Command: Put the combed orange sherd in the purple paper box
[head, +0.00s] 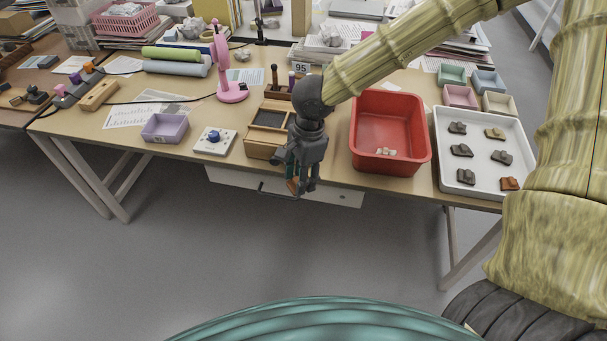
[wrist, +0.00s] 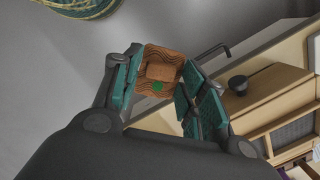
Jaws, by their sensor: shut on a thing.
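The combed orange sherd (wrist: 160,55) has dark wavy lines, a raised block and a green dot. It sits between the teal fingertips of my gripper (wrist: 159,72), which is shut on it. In the head view my gripper (head: 301,184) hangs at the table's front edge, in front of the wooden box, and a bit of the orange sherd (head: 292,186) shows between the fingers. The purple paper box (head: 164,138) stands on the left part of the table, left of my gripper. It looks open and empty.
A white device with a blue knob (head: 214,141) stands between the purple box and the wooden box (head: 263,143). A pink stand (head: 231,92) rises behind. Right are a red bin (head: 390,105) and a white tray (head: 480,118) with several sherds, one orange-brown (head: 509,184).

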